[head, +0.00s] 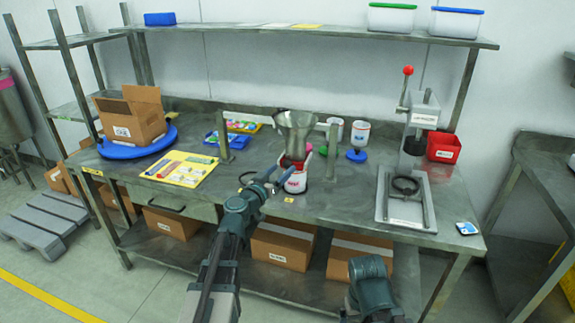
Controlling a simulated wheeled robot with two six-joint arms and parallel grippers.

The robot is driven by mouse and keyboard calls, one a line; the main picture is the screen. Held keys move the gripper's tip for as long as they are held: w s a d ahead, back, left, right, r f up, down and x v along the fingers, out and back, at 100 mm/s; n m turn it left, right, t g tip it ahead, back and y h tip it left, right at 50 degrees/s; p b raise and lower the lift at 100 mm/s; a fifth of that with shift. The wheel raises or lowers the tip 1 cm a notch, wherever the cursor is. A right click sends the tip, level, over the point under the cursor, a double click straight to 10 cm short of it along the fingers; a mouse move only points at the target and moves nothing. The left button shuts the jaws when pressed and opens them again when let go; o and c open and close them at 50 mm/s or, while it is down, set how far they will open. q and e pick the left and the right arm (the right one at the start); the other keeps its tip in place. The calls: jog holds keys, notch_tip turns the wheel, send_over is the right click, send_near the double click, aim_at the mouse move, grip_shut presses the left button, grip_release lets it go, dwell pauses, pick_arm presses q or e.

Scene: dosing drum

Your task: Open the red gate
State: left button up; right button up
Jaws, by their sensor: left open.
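A grey metal hopper (295,122) stands in a frame between two posts at the middle of the bench. A small red part, which looks like the red gate (291,161), shows under its funnel. A white and red container (297,183) stands below it. My left gripper (279,174) is open, just in front of and left of the container and slightly below the red part. I cannot tell whether it touches either. The gripper partly hides the container's left side. My right arm shows at the bottom, but its gripper does not.
A yellow board (181,169) and a blue tray (212,140) lie left of the hopper. White cups (360,132) stand behind right. A lever press (408,190) and a red bin (443,147) stand at right. The bench front right of the hopper is clear.

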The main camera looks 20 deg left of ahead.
aim_at(285, 167)
pick_arm(q)
jog(key=shift+x, duration=2.25)
grip_shut()
